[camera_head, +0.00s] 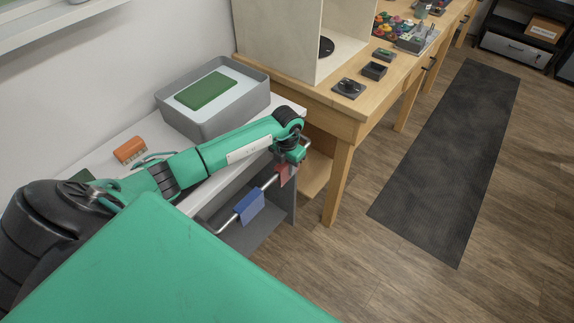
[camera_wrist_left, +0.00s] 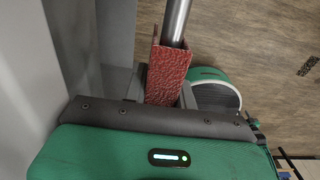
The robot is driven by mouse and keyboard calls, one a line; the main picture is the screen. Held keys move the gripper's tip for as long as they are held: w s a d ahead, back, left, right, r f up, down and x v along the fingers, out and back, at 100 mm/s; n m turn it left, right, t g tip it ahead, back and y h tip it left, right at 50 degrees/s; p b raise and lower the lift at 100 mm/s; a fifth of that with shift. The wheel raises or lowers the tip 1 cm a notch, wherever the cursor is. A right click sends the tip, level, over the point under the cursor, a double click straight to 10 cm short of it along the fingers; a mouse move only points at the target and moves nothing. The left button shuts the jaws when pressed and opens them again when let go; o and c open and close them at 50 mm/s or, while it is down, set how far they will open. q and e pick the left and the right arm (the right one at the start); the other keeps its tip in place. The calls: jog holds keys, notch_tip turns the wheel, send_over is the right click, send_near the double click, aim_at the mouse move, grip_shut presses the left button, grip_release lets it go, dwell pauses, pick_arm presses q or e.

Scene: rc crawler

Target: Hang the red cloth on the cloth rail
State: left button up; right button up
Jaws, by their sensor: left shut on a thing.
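The red cloth (camera_head: 284,174) hangs at the far end of the metal cloth rail (camera_head: 268,184), right under my left gripper (camera_head: 292,160). My left gripper is shut on the red cloth. In the left wrist view the red cloth (camera_wrist_left: 167,76) sits between the fingers (camera_wrist_left: 163,90) as a folded, textured piece, with the rail (camera_wrist_left: 176,20) running into its fold. The cloth's lower part is largely hidden by the gripper. My right gripper is not in view.
A blue cloth (camera_head: 250,206) hangs on the rail nearer to me. On the white bench top stand a grey bin (camera_head: 223,126) with a green item (camera_head: 206,91) and an orange brush-like block (camera_head: 130,150). A wooden workbench (camera_head: 300,90) stands close beyond my gripper.

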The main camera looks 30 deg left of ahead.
pick_arm(q)
jog(key=shift+f, duration=0.1)
jog(key=o, duration=1.1)
jog(key=shift+c, duration=0.2)
